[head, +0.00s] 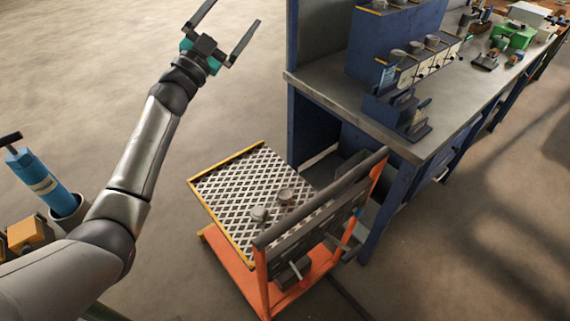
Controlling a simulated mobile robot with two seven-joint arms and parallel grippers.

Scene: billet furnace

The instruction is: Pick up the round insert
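Two small grey round pieces lie on the perforated top of an orange cart (222,187). One round piece (259,214) is nearer and the other round piece (286,194) is a little behind it to the right. Several more round grey parts (415,47) sit on a blue rack on the workbench. I cannot tell which of these is the round insert. My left gripper (235,13) is open and empty, above bare floor, beyond and left of the cart, apart from every round piece. My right gripper is not in view.
The blue workbench (340,85) with a grey top runs from behind the cart to the upper right, bearing tools and a green device (513,35). The cart's raised dark rail (320,200) stands at its right side.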

